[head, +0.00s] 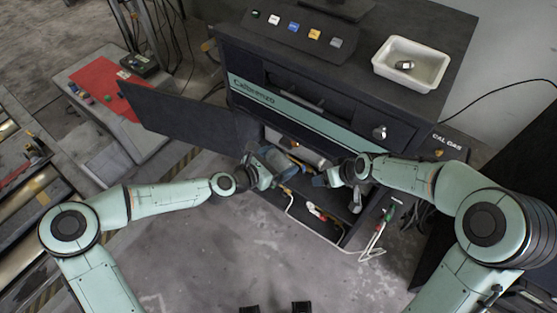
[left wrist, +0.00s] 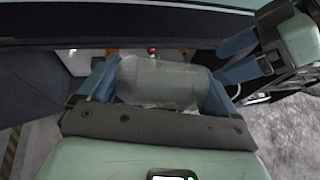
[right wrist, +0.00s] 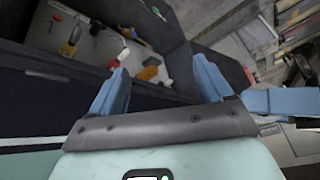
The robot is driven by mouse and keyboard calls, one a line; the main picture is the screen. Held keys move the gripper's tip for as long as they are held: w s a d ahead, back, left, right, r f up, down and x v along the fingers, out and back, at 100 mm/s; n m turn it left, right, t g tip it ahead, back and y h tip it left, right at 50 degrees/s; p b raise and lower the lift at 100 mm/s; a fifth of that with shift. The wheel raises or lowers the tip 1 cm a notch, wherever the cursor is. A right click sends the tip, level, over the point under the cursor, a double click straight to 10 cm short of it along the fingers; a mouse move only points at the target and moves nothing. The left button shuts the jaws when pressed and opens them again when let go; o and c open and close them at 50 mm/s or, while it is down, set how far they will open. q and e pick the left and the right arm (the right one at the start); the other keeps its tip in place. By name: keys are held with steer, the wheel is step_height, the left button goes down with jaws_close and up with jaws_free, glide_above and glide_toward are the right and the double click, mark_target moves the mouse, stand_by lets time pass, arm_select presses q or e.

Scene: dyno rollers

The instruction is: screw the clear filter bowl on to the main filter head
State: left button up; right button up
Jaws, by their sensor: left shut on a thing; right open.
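The clear filter bowl (left wrist: 158,82), a greyish translucent cylinder, lies sideways between the blue fingers of my left gripper (left wrist: 158,90), which is shut on it. In the head view my left gripper (head: 265,168) is at the open lower bay of the cabinet. My right gripper (head: 332,178) is open at the right side of the same bay. In the right wrist view nothing shows between the fingers of the right gripper (right wrist: 162,84); beyond them are small fittings, one orange (right wrist: 150,73), against a pale panel. I cannot tell which fitting is the main filter head.
The dark analyser cabinet (head: 300,75) has its door (head: 180,118) swung open to the left. On top is a white tray (head: 437,72) holding a small metal part (head: 405,65). The floor in front is clear.

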steer(key=s+a+f+m+g, duration=0.1)
steer(key=s+a+f+m, duration=0.1)
steer(key=s+f, duration=0.45)
steer(key=s+a+f+m+g, duration=0.15)
steer(key=s+f, duration=0.25)
steer(key=f, duration=0.6)
arm_select(q)
steer(key=a+f+n+t+y, duration=0.25)
steer(key=a+n+y, duration=0.25)
steer(key=a, duration=0.5)
steer(key=a+f+n+t+y, duration=0.1)
steer(key=a+n+t+y, duration=0.3)
steer(key=a, duration=0.7)
steer(key=s+f+n+g+y, duration=0.1)
steer(key=s+f, duration=0.3)
steer(key=shift+s+a+f+y, duration=0.2)
steer(key=shift+f+y, duration=0.1)
steer(key=shift+f, duration=0.05)
arm_select(e)
steer(key=s+a+f+m+g, duration=0.1)
steer(key=s+f, duration=0.4)
steer(key=s, duration=0.3)
steer(key=s+a+f+m+g, duration=0.2)
steer(key=s+f, duration=0.3)
steer(key=s, duration=0.4)
steer(key=shift+s+y, duration=0.25)
steer(key=shift+y, duration=0.15)
steer(key=shift+m, duration=0.25)
